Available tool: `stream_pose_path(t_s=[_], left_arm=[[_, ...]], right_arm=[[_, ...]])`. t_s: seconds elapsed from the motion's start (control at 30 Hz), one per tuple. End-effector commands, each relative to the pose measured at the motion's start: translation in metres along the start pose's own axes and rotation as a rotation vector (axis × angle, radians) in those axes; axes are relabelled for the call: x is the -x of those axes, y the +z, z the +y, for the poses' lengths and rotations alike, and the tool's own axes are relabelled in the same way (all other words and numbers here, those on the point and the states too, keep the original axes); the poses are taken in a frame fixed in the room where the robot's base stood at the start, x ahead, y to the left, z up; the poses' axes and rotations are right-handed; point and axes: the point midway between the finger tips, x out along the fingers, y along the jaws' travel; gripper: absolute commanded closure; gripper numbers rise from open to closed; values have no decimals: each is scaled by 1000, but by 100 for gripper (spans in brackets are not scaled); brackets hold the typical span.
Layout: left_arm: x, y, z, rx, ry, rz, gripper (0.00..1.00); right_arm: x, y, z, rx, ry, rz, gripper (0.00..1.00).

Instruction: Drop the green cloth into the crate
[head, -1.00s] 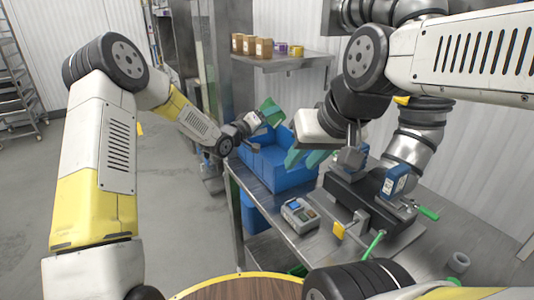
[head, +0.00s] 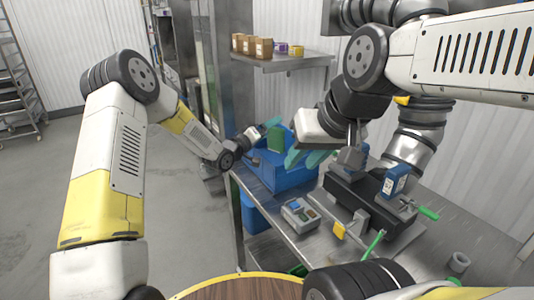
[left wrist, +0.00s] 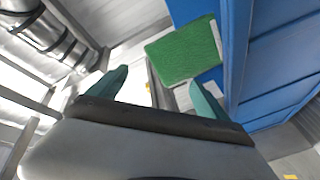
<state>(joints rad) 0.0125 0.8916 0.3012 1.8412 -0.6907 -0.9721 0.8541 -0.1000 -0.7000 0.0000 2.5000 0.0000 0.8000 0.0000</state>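The green cloth (head: 276,139) shows at the blue crate (head: 284,178) in the head view, below my left gripper (head: 272,128). In the left wrist view the cloth (left wrist: 183,51) looks like a flat green rectangle with a pale edge, beside the blue wall of the crate (left wrist: 270,82). The two teal fingers of my left gripper (left wrist: 158,78) are spread apart, and the cloth lies beyond their tips. Whether the cloth rests on the crate floor cannot be told. My right gripper (head: 306,159) hangs in front of the crate's right side, its teal fingers apart and empty.
A grey device with buttons (head: 300,214) stands on the metal table (head: 267,207) in front of the crate. A dark machine with a blue box (head: 396,180) and green handles is to the right. A shelf (head: 283,62) with brown boxes is behind.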

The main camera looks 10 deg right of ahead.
Motion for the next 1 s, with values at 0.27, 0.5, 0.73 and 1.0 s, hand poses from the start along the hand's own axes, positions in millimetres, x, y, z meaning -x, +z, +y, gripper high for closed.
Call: stream_pose_path(t_s=[0.27, 0.5, 0.73, 1.0], left_arm=[[6, 0, -1, 1, -2, 0, 12], [46, -1, -1, 1, -3, 0, 12], [74, -1, 0, 0, -1, 1, 12], [78, 0, 0, 0, 0, -1, 12]], right_arm=[[0, 0, 0, 0, 0, 0, 68], [0, 0, 0, 0, 0, 0, 68], [0, 0, 0, 0, 0, 0, 68], [0, 0, 0, 0, 0, 0, 68]])
